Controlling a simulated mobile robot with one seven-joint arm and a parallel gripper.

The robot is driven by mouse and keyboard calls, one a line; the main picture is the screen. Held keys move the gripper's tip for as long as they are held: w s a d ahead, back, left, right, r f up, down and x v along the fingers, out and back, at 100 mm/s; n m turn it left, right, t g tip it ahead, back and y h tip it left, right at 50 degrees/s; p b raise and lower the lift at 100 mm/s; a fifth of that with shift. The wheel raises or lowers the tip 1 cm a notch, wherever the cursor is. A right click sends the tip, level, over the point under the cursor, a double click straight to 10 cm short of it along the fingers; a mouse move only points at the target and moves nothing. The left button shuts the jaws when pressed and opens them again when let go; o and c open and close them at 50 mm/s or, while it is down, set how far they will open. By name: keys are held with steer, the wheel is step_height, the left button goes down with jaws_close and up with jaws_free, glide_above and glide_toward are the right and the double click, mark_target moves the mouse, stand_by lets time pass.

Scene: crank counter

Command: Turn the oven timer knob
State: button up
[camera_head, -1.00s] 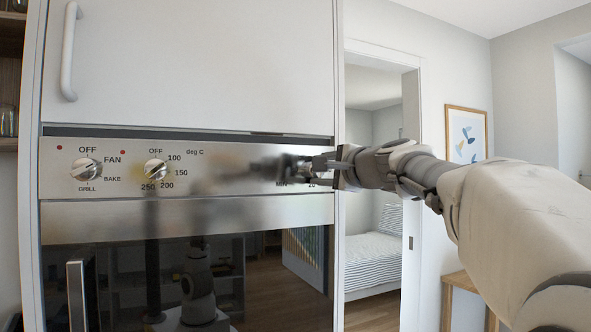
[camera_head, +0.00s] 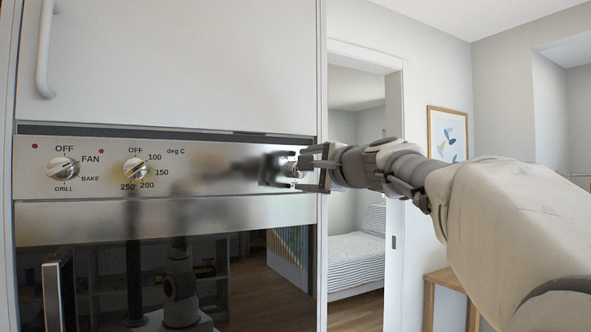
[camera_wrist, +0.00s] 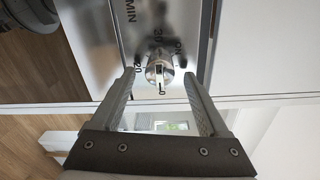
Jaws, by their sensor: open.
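The oven timer knob (camera_wrist: 158,72) is a round silver knob with a bar grip, on the steel control panel. In the wrist view it sits between the tips of my open gripper (camera_wrist: 159,76), with a gap on each side and no clear contact. Printed minute marks show around it. In the head view my gripper (camera_head: 304,163) is at the right end of the panel and largely hides the timer knob (camera_head: 291,167) and its markings.
The control panel (camera_head: 217,160) also bears a function knob (camera_head: 63,169) and a temperature knob (camera_head: 135,169) at left. Below is the dark oven door with a vertical handle (camera_head: 53,295). A white cabinet door (camera_head: 170,65) is above. A doorway opens at right.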

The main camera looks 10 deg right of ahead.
steer(key=v, duration=1.6)
steer(key=shift+b, duration=0.3)
steer(key=shift+r, duration=0.15)
steer(key=s+a+f+n+g+h+p, duration=0.1)
steer(key=s+a+f+n+g+p, duration=0.25)
steer(key=f, duration=0.35)
steer(key=s+a+f+n+g+h+p, duration=0.1)
steer(key=s+a+f+n+g+p, duration=0.15)
steer(key=s+f+n, duration=0.35)
steer(key=s+a+f+n+g+h+p, duration=0.1)
steer(key=s+a+f+n+g+p, duration=0.2)
steer(key=f, duration=0.5)
steer(key=s+d+f+n+g+h+p, duration=0.2)
steer(key=s+d+f+n, duration=0.1)
steer(key=s+f, duration=0.3)
steer(key=shift+s+d+f+n+h+p, duration=0.15)
steer(key=shift+s+d+n+h+p, duration=0.2)
steer(key=shift+s, duration=0.1)
